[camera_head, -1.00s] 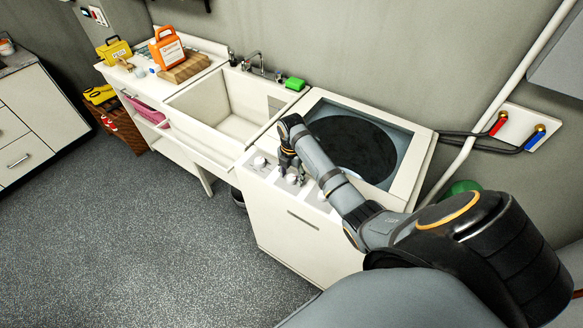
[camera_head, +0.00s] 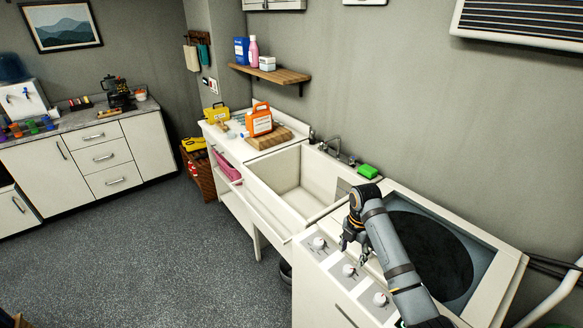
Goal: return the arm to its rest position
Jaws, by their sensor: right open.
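My right arm comes in from the bottom right over the white washing machine (camera_head: 322,285). Its gripper (camera_head: 352,250) points down above the machine's control panel, close to the knobs (camera_head: 349,270). The gripper is small in view and its jaws are open, with nothing seen between them. My left arm and gripper do not show.
An orange jug (camera_head: 259,120) and a yellow box (camera_head: 216,115) stand on the counter further left. A wall shelf (camera_head: 270,73) hangs above.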

